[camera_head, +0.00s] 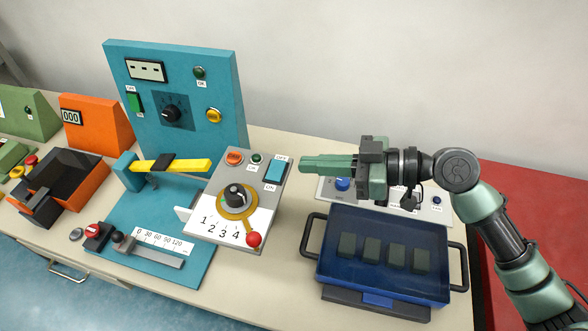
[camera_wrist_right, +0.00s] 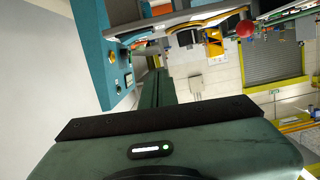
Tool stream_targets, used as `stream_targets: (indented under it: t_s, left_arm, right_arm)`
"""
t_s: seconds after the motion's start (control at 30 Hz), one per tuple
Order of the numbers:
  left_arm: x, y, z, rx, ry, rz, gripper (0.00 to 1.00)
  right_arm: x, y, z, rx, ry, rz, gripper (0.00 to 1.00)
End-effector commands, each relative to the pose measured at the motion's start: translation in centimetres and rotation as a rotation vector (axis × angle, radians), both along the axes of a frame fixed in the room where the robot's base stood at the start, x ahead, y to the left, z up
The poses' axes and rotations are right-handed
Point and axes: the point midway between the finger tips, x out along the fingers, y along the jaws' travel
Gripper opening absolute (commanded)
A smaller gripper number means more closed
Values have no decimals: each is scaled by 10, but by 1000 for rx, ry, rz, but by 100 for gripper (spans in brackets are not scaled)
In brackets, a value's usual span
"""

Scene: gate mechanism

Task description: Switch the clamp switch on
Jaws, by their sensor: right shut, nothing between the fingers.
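A blue rocker switch (camera_head: 275,171) sits at the top right of a grey control box (camera_head: 218,170), with an OFF label above it and an ON label below. A green switch (camera_head: 134,102) is on the tall teal panel (camera_head: 170,60). No readable label says which one is the clamp switch. My right gripper (camera_head: 304,165) is shut and empty, its fingers pointing left, just right of the blue switch. In the right wrist view its closed fingers (camera_wrist_right: 157,88) reach toward the panels. I cannot tell if it touches anything. My left gripper is not in view.
The grey box also carries a black dial (camera_head: 235,195), a red-knobbed lever (camera_head: 254,239) and an orange button (camera_head: 234,158). A blue lidded tray (camera_head: 385,297) with handles stands below my right arm. A yellow bar (camera_head: 185,165) lies left of the box.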

Motion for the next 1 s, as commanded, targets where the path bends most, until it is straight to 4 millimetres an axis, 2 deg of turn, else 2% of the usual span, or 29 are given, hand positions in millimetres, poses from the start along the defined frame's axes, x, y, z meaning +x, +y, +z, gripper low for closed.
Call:
stream_targets:
  t_s: [0.03, 0.1, 0.3, 0.87, 1.0]
  left_arm:
    - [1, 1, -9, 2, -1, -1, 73]
    - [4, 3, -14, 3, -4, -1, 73]
    - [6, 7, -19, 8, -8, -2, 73]
    - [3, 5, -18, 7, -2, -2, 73]
    - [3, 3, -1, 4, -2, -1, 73]
  right_arm:
    - [-3, -9, -4, -4, 0, -1, 0]
    - [-7, -19, 0, -5, -1, 0, 0]
    - [-13, -35, 8, -2, 1, 0, 0]
    - [-14, -36, 11, 0, 0, 1, 0]
    - [-14, -36, 28, 0, -1, 0, 0]
